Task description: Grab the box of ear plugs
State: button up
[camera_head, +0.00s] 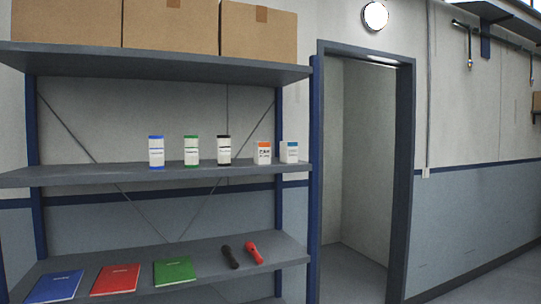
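Two small white boxes stand upright at the right end of the middle shelf (80,178). One has an orange top and dark lettering (263,153). The other has a blue-teal top (289,152) and stands close to its right, near the shelf's end. The lettering is too small for me to tell which one is the box of ear plugs. Neither box is covered by anything. My gripper is not in view.
Left of the boxes stand white containers with blue (156,152), green (191,151) and black (223,150) bands. The lower shelf holds notebooks (116,279) and two torches (253,252). Cardboard boxes (258,30) sit on top. A doorway opens right of the blue post (314,180).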

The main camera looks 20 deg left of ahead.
aim_at(261, 150)
jog(key=u, duration=4.95)
jog(key=i, duration=0.15)
jog(key=z, duration=3.1)
jog(key=i, duration=1)
jog(key=u, duration=0.05)
jog(key=k, duration=0.5)
jog(key=u, duration=0.05)
